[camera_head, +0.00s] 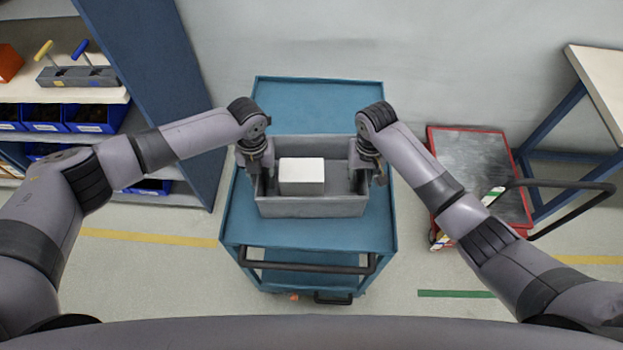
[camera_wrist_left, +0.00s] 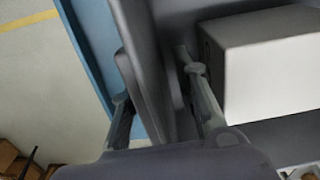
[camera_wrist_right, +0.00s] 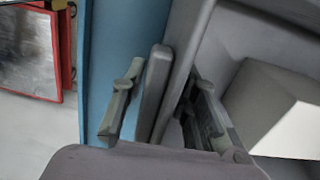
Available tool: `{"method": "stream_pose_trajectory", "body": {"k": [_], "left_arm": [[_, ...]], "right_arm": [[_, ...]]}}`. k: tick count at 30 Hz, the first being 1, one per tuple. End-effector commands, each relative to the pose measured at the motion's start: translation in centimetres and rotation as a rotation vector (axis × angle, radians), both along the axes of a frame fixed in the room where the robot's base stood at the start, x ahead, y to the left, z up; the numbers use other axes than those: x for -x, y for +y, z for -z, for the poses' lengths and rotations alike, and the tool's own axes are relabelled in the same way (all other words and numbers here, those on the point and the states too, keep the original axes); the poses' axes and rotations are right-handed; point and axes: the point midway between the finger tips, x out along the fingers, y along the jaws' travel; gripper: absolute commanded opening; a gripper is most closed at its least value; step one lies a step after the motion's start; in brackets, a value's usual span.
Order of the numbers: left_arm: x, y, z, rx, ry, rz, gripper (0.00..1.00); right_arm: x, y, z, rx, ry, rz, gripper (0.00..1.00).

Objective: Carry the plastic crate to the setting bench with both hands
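The grey plastic crate (camera_head: 312,208) stands upright on a blue trolley (camera_head: 318,104), with a white block (camera_head: 301,172) inside it. My left gripper (camera_head: 256,165) is at the crate's left wall, and my right gripper (camera_head: 368,170) is at its right wall. In the left wrist view the fingers (camera_wrist_left: 162,100) are spread on either side of the crate wall (camera_wrist_left: 148,65). In the right wrist view the fingers (camera_wrist_right: 165,105) also straddle the wall (camera_wrist_right: 187,50), with a gap beside the outer finger. A bench with a pale top (camera_head: 603,80) stands at the far right.
A red-edged cart (camera_head: 480,170) with a black handle stands right of the trolley. Shelving (camera_head: 70,95) with blue bins (camera_head: 90,117) is at the left, with a blue side panel (camera_head: 150,70). The trolley handle (camera_head: 305,265) faces me. Floor shows on both sides of the trolley.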

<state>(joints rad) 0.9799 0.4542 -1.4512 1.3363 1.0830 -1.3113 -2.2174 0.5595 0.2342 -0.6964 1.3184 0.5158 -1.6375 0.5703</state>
Motion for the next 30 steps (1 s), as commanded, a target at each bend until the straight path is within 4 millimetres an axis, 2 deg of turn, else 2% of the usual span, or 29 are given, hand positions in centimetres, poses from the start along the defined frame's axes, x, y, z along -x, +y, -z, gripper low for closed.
{"method": "stream_pose_trajectory", "body": {"k": [4,13,25,30], "left_arm": [[0.05,0.05,0.9,-0.002,0.0,0.0,0.28],[0.03,0.05,1.03,-0.001,0.0,0.001,0.28],[0.01,0.04,0.98,-0.001,0.0,0.0,0.01],[0.01,0.02,0.97,0.0,0.0,0.0,0.0]], "right_arm": [[0.03,-0.02,0.87,0.001,0.0,-0.001,0.28],[0.01,-0.02,1.0,0.001,-0.001,-0.001,0.28],[0.0,-0.02,0.96,0.001,-0.001,-0.001,0.01],[-0.01,0.01,0.94,0.0,-0.001,-0.001,0.0]]}}
